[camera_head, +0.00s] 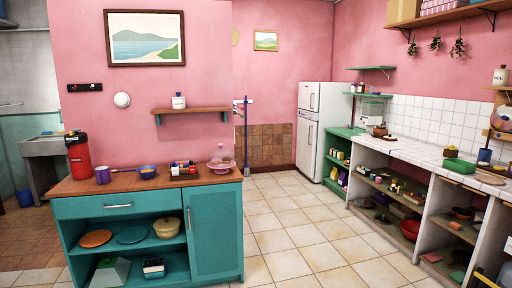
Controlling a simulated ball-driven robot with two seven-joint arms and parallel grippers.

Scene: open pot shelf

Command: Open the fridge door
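The white fridge (317,130) stands in the far corner, right of the middle of the view. It has a small upper door and a taller lower door (306,150), and both look shut. Dark handles show on the doors, but they are small at this distance. Neither of my grippers is in view.
A teal cabinet (216,232) with a wooden top stands at the front left. A long tiled counter (420,158) with open shelves runs along the right wall. Green shelves (338,165) stand beside the fridge. Free tiled floor (290,222) lies between cabinet and counter, reaching the fridge.

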